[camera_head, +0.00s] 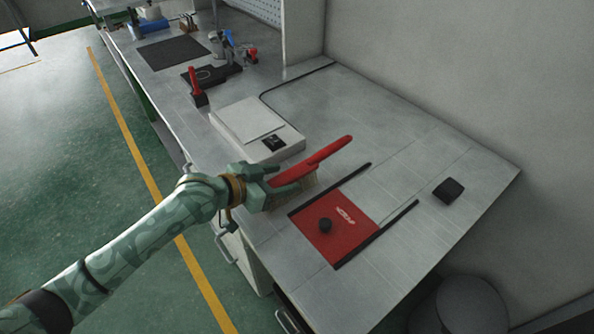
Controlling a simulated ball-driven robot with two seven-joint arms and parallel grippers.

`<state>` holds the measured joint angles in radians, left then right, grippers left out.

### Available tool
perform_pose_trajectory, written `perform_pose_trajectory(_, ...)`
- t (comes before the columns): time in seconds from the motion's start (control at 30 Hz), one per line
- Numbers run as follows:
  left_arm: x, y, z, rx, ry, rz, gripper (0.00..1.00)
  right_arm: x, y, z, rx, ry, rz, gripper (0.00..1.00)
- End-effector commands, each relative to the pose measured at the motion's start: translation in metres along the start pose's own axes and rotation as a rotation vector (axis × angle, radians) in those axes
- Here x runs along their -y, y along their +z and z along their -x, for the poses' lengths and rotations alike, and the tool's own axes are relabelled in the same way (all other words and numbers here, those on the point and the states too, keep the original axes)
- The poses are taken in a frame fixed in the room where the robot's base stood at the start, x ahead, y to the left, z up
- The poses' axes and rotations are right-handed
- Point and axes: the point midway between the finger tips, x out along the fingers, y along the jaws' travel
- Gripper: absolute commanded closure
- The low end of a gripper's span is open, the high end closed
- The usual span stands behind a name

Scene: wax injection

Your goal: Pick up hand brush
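The hand brush (318,160) has a long red handle pointing up and to the right, with pale bristles (298,194) under its near end. It is at the left part of the worktop, beside the red mat. My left gripper (282,180) is at the near end of the brush, with one finger on each side of its red body. I cannot tell whether the fingers press on it, or whether the bristles touch the worktop. My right gripper is not in view.
A white flat device (248,125) stands just behind the brush. A small black block (448,190) sits further right. The back right worktop is clear. A wall bounds it behind.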

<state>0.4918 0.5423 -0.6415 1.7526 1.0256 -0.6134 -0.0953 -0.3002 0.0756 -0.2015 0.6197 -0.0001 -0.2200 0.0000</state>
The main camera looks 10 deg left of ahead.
Motion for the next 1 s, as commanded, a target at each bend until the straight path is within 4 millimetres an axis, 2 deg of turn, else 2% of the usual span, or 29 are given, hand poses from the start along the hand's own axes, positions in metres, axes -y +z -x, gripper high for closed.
perform_pose_trajectory(0.03,0.000,0.000,0.000,0.000,0.000,0.000,0.56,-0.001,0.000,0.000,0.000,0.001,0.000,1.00)
perform_pose_trajectory(0.17,0.000,0.000,0.000,0.000,0.000,0.000,0.92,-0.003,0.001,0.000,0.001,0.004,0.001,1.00)
perform_pose_trajectory(0.2,0.000,0.000,0.000,0.000,0.000,0.000,0.97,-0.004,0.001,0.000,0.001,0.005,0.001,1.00)
perform_pose_trajectory(0.57,0.000,-0.007,0.003,-0.002,0.000,-0.001,0.97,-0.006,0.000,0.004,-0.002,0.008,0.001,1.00)
perform_pose_trajectory(0.77,0.000,-0.037,0.015,-0.006,-0.002,-0.006,0.97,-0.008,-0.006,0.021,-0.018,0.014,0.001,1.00)
perform_pose_trajectory(1.0,-0.042,-0.085,0.032,-0.009,0.002,-0.003,0.97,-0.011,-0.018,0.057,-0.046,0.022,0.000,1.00)
